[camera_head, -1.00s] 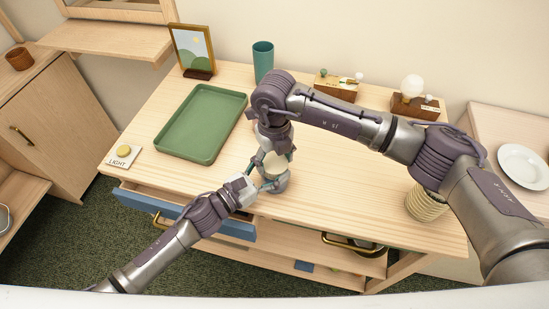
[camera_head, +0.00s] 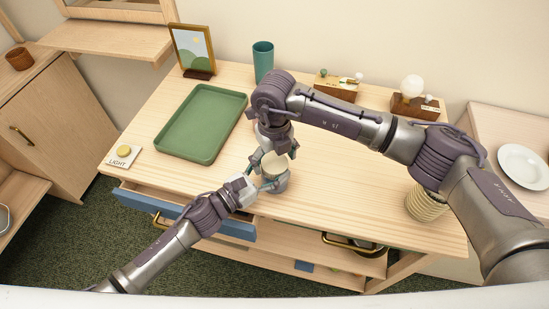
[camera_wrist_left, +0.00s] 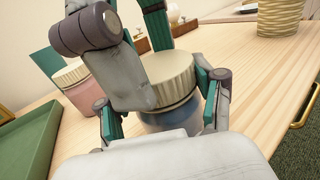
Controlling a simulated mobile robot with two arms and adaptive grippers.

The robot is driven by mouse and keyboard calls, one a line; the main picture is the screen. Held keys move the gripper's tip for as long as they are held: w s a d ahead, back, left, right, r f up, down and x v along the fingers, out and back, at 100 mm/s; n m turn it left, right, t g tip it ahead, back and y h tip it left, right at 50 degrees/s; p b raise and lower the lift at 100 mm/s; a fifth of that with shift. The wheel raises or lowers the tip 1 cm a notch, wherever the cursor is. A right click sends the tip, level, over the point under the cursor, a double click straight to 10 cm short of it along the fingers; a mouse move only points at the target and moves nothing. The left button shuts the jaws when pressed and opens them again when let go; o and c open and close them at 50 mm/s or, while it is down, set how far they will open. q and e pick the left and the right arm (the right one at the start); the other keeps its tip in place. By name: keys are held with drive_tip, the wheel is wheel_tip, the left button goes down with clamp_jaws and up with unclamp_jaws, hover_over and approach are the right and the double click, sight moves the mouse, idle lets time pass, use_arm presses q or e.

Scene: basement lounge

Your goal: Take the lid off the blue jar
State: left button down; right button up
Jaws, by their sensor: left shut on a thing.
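The blue jar (camera_head: 274,184) stands near the front edge of the wooden table, and its blue body (camera_wrist_left: 172,122) shows in the left wrist view. Its cream ribbed lid (camera_wrist_left: 167,78) covers the top, with a dark band below the rim. My left gripper (camera_head: 262,186) is shut on the jar body from the left, its teal fingers (camera_wrist_left: 158,112) on either side. My right gripper (camera_head: 274,154) reaches down from above, with its fingers around the lid (camera_head: 275,165). My own links hide part of the lid, so firm contact there is unclear.
A green tray (camera_head: 203,150) lies to the left, with a light button (camera_head: 123,152) beyond it. A teal cup (camera_head: 263,60) and a picture frame (camera_head: 192,52) stand at the back. A pink jar (camera_wrist_left: 82,92) is beside the blue jar. A ribbed pot (camera_head: 424,204) stands right.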

idle(0.3)
wheel_tip(320, 180, up, 4)
drive_tip(key=shift+r, duration=0.25)
drive_tip(key=shift+c, duration=0.4)
wheel_tip(320, 180, up, 3)
drive_tip(key=m, duration=0.3)
drive_tip(key=shift+m, duration=0.3)
drive_tip(key=shift+f, duration=3.8)
drive_tip(key=c, duration=1.2)
drive_tip(key=n, duration=0.3)
drive_tip(key=shift+n, duration=0.3)
